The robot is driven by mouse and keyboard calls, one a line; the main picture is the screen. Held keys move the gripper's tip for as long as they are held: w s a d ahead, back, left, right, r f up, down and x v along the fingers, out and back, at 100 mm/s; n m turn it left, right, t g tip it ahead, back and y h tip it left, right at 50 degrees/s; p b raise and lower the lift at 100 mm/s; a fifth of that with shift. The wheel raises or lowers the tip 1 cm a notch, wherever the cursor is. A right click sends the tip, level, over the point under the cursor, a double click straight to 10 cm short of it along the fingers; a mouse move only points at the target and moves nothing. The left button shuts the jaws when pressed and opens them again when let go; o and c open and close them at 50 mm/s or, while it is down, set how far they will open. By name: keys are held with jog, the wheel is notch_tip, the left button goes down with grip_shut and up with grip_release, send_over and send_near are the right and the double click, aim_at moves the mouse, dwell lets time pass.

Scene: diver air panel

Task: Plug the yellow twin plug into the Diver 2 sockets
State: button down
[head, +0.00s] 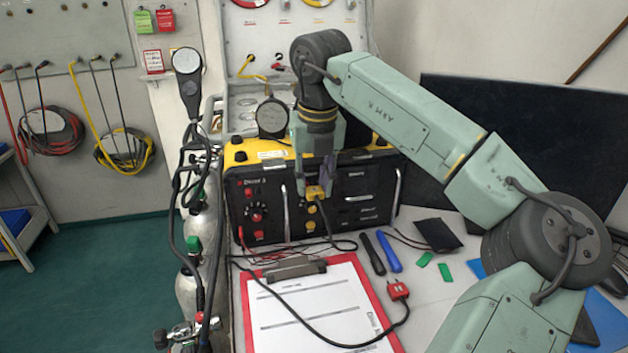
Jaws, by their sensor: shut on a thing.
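The yellow twin plug (316,192) is between the fingers of my gripper (315,181), in front of the black face of the air panel (350,188). My gripper points down and is shut on the plug. A dark cable hangs from the plug towards the table. Yellow fittings (311,226) show on the panel face just below the plug. I cannot tell whether the plug touches the panel or stands in front of it. The gripper hides the panel label above the plug, so I cannot read which diver's column this is.
A red plug (398,290) with a black cable lies at the right edge of the red clipboard (252,310). A blue marker (388,252) and a black one lie beside it. Gas cylinders (202,225) and hoses stand left of the panel. A gauge (272,117) stands above the panel.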

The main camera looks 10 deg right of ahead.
jog(key=shift+w+r, duration=0.2)
jog(key=shift+w, duration=0.1)
jog(key=c, duration=1.2)
grip_release()
jog(key=shift+w+a, duration=0.1)
